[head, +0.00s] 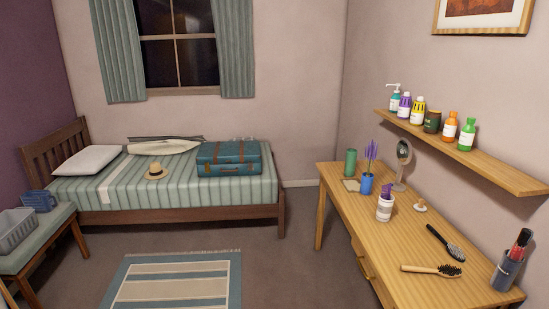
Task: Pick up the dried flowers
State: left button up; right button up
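The dried flowers (371,151) are thin purple stalks standing upright in a small blue vase (367,184) on the wooden dressing table (410,240), toward its far end. A white pot (384,208) with something purple in its top stands just in front of the vase. A green cylinder (351,162) stands behind and to the left of the vase. The lower ends of the stalks are hidden inside the vase. Neither of my grippers is in view.
A round mirror (403,155) stands right of the vase. Two hairbrushes (431,269) and a dark cup (507,270) lie or stand nearer. A wall shelf (470,153) with bottles hangs above the table. Open floor lies left of the table, by the rug (172,280).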

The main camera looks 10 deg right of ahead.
aim_at(371, 152)
jog(key=i, duration=0.85)
jog(key=i+z, duration=0.15)
jog(key=i, duration=0.7)
